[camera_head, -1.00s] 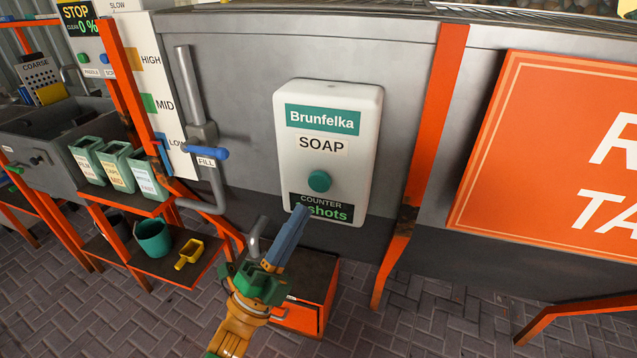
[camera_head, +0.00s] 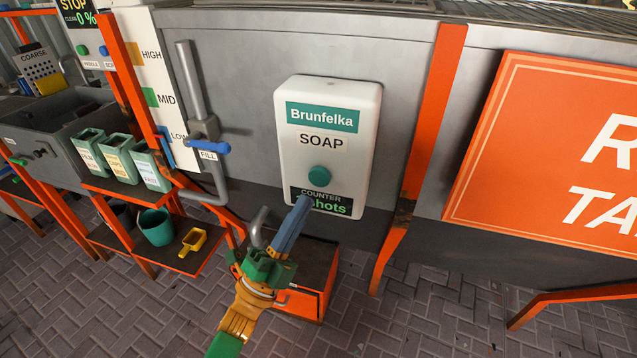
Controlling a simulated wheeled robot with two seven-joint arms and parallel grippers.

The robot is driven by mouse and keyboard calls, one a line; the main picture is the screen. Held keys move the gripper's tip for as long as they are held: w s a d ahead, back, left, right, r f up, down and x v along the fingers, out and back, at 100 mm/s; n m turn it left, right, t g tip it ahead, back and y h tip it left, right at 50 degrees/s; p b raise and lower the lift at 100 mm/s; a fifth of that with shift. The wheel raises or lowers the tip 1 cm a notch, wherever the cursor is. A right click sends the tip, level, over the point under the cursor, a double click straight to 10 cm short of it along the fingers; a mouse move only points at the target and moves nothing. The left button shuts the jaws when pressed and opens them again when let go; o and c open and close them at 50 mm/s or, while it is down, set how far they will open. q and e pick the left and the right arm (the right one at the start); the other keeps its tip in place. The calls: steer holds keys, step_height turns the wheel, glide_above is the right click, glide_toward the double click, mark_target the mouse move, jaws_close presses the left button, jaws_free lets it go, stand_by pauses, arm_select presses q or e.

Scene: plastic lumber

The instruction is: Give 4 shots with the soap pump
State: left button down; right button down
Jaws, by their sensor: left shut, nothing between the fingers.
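The white soap pump (camera_head: 360,115) hangs on the grey tank wall, with a "Brunfelka" sign and the word "SOAP". Its round teal button (camera_head: 320,176) is at the lower middle. Below it is a black counter display (camera_head: 338,206) reading "shots" in green; its number is hidden behind my gripper. My left gripper (camera_head: 301,204) has blue fingers, is shut and empty, and points up at the counter, below and left of the button. Its tip overlaps the counter in the picture; I cannot tell whether it touches. My right gripper is out of view.
A grey fill pipe with a blue handle (camera_head: 215,147) stands left of the pump. Several green bins (camera_head: 118,158), a teal bucket (camera_head: 155,227) and a yellow scoop (camera_head: 193,241) sit on orange shelves. An orange post (camera_head: 432,120) and an orange sign (camera_head: 550,150) are at right.

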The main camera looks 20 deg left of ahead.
mark_target(318, 175)
arm_select(q)
steer(key=shift+w+d+b, duration=0.1)
steer(key=shift+w+b, duration=0.65)
steer(key=shift+w, duration=1.15)
stand_by(0.5)
steer(key=shift+w+b, duration=0.3)
steer(key=shift+w, duration=0.15)
steer(key=shift+w+b, duration=0.55)
steer(key=shift+w, duration=0.15)
stand_by(0.8)
steer(key=shift+s+p, duration=0.65)
steer(key=shift+s, duration=0.5)
